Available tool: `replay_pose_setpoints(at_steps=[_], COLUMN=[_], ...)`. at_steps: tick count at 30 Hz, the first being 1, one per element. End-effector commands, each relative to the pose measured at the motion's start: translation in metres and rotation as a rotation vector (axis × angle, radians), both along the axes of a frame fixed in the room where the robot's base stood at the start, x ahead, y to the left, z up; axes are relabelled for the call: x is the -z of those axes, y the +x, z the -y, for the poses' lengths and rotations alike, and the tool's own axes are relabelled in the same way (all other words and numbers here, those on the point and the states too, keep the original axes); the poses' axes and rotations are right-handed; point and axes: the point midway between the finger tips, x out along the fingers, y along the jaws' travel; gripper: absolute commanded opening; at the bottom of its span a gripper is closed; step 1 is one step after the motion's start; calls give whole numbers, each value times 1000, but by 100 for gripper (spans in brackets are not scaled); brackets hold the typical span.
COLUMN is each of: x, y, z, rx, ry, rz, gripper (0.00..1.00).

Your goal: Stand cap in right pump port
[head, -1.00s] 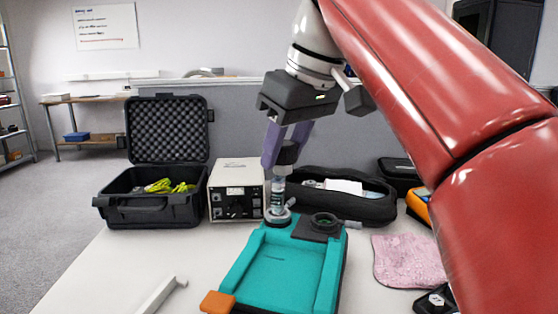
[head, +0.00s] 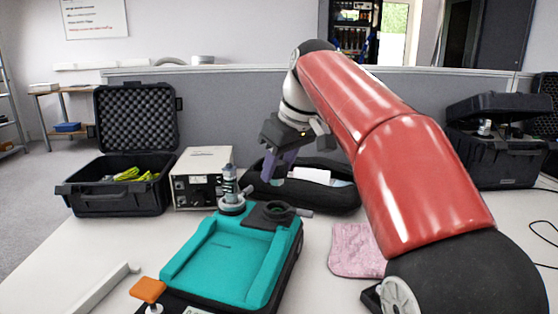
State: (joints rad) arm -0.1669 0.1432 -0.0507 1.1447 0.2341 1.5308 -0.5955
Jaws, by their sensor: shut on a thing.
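My gripper (head: 274,174) hangs fingers-down over the back of the bench, with its purple fingers closed. The cap between the fingers is mostly hidden and hard to make out. The teal pump (head: 225,262) lies on the table below. The right pump port (head: 277,209) is a round dark ring in a black block at its back right corner. My gripper is above and slightly behind this port, apart from it. A clear and grey upright cylinder (head: 230,186) stands at the pump's back left.
A black foam-lined case (head: 118,198) and a cream meter box (head: 201,178) stand at the left. A black soft pouch (head: 335,198) lies behind the port. A pink cloth (head: 355,252) lies at the right. A white bar (head: 105,288) lies front left.

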Motion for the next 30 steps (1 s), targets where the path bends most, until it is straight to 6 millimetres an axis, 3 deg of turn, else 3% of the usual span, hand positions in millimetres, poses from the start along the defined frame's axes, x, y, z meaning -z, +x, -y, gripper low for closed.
replay_pose_setpoints(at_steps=[19,30], x=[46,60], y=[0,0], z=[0,0], rx=[0,0], ry=[0,0], rz=[0,0], gripper=[14,14])
